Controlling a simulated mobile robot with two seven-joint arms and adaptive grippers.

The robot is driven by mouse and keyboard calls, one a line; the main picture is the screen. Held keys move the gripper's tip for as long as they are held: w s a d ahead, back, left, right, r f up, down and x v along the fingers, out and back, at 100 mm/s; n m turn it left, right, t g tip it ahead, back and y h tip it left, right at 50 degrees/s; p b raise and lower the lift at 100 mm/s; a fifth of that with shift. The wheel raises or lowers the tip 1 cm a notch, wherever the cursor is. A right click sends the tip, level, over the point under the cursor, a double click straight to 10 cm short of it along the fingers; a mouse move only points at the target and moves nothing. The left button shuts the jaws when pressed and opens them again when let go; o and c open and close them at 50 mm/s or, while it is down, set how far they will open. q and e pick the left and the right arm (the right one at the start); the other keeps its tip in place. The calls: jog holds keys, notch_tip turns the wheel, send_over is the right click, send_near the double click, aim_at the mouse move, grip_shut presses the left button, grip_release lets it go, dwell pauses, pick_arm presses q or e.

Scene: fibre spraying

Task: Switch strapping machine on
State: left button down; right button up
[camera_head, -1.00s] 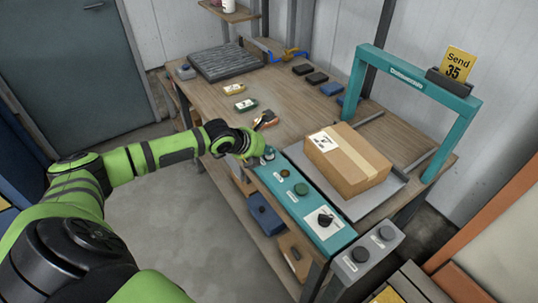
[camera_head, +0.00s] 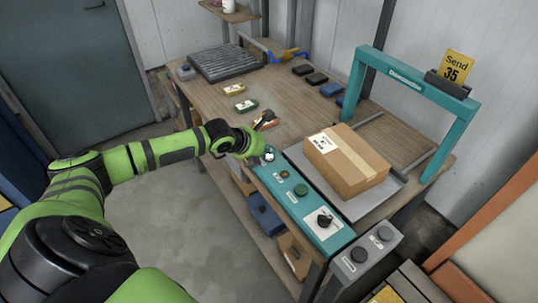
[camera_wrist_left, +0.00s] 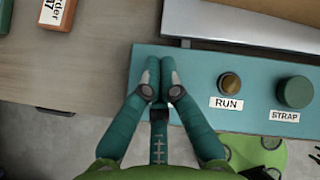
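The strapping machine's teal control panel (camera_head: 311,207) runs along the table's front edge. It carries a small brass RUN button (camera_wrist_left: 230,83), a green STRAP button (camera_wrist_left: 295,92) and a black rotary knob (camera_head: 325,220). My left gripper (camera_wrist_left: 160,72) is over the panel's far left end, left of RUN. Its two fingertips are together, pointing at the panel. A small pale spot shows at the fingertips in the head view; I cannot tell whether it is a switch or the tips. Any switch beneath them is hidden. My right gripper is not in view.
A grey two-button box (camera_head: 366,254) stands right of the panel. Small labelled boxes lie on the table (camera_head: 292,121), whose middle is mostly clear.

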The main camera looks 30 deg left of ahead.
aim_at(268, 157)
pick_arm(q)
jog(key=shift+r+p, duration=2.95)
jog(key=shift+r, duration=0.15)
jog(key=shift+f, duration=0.1)
jog(key=shift+f, duration=0.1)
